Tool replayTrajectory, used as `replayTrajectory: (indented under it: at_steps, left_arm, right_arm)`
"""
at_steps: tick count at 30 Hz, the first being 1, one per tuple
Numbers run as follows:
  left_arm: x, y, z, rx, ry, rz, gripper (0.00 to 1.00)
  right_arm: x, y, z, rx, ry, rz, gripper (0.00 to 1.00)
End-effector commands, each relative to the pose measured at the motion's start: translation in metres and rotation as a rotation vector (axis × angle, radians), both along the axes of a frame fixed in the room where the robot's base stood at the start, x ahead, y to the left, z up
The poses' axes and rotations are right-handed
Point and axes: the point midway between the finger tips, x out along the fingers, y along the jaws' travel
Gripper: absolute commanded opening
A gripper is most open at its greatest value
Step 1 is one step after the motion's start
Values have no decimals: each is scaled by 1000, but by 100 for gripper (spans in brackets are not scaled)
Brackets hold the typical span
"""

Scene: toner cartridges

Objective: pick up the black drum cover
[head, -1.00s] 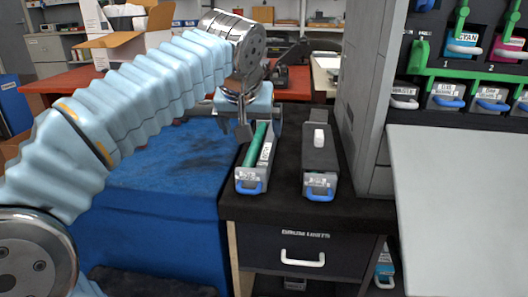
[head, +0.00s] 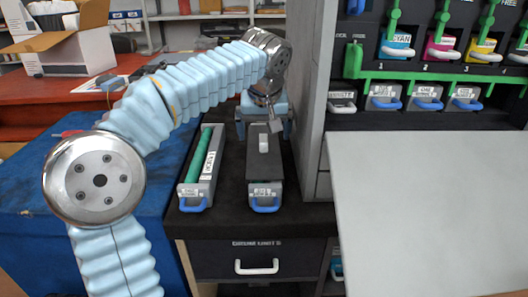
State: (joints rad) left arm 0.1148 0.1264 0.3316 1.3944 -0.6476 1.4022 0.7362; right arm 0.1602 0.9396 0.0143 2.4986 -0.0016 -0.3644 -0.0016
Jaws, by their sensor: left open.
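The black drum cover (head: 260,165) lies on the right-hand drum unit (head: 265,195) and has a small white knob (head: 263,143) on top. The unit has a white label and a blue handle at its front. My left gripper (head: 263,125) is open, above the rear part of the cover and behind the knob as seen in the head view. It hides the far end of the cover. No contact between the fingers and the cover can be seen. My right gripper is not in view.
An uncovered drum unit with a green roller (head: 203,152) sits to the left on the black cabinet top (head: 228,215). A grey printer wall (head: 309,90) stands close on the right. A pale grey panel (head: 430,200) is at the right front. A blue-covered surface (head: 40,190) is at the left.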

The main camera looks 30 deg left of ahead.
Motion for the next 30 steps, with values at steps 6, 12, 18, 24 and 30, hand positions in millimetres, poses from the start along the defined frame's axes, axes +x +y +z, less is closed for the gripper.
replayTrajectory:
  at_steps: [6, 12, 18, 24, 30]
  left_arm:
    - [13, 9, -33, 1, 4, 1, 100]
    - [17, 11, -42, 1, 2, -1, 100]
    - [17, 10, -42, -1, 1, 0, 91]
    - [16, 10, -41, 0, 0, 0, 60]
    - [16, 10, -41, 0, 0, 0, 56]
  right_arm:
    - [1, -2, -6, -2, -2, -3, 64]
    - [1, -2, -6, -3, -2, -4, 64]
    - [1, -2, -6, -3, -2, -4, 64]
    - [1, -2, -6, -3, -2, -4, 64]
    - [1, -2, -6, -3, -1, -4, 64]
